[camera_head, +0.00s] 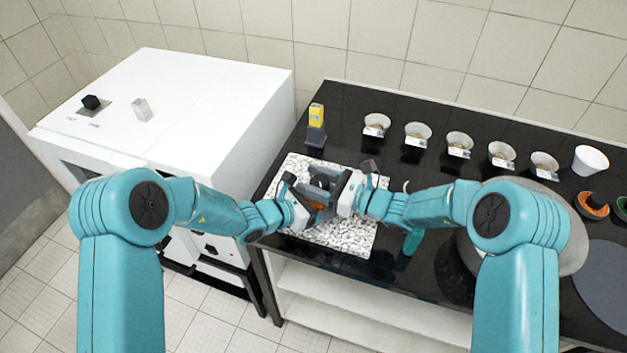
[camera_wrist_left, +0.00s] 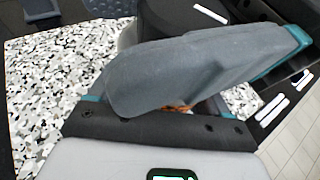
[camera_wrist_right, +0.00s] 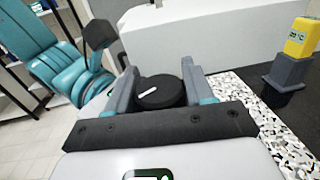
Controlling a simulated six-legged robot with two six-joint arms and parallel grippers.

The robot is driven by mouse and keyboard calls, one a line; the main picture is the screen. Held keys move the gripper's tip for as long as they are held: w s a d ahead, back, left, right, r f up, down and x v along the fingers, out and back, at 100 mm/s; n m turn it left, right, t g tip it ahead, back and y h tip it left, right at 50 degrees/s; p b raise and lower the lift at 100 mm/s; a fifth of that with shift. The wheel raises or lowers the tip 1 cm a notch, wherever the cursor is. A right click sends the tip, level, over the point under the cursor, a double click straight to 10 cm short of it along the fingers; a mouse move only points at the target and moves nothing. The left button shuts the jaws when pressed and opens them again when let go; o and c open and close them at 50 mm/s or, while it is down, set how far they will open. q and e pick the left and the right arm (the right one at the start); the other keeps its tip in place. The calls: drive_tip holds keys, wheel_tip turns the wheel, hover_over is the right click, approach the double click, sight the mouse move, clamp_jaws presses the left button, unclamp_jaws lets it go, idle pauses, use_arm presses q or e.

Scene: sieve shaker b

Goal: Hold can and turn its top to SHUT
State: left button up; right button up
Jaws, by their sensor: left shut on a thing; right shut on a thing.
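The can (camera_head: 319,206) is mostly hidden between my grippers above a speckled mat; a bit of orange body shows. In the right wrist view its round black top (camera_wrist_right: 162,95) bears a short white mark and sits between the fingers. No SHUT lettering is readable. My right gripper (camera_head: 338,184) is shut on the black top. My left gripper (camera_head: 308,199) comes from the left and is shut on the can's body. In the left wrist view a grey finger covers most of the can, and only a sliver of orange (camera_wrist_left: 178,109) shows.
The speckled mat (camera_head: 345,238) lies on the black table. A grey block with a yellow top (camera_head: 316,118) stands behind it. Several small bowls (camera_head: 417,131) line the back. A white cup (camera_head: 590,160) is at the right. A white cabinet (camera_head: 200,100) stands left of the table.

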drive_tip(key=shift+w+m+t+h, duration=0.1)
drive_tip(key=shift+m+t+h, duration=0.95)
drive_tip(key=shift+t, duration=0.55)
drive_tip(key=shift+d+m, duration=0.15)
drive_tip(key=shift+m, duration=0.2)
drive_tip(key=o, duration=1)
drive_tip(key=v, duration=1.2)
drive_tip(key=shift+f, duration=0.1)
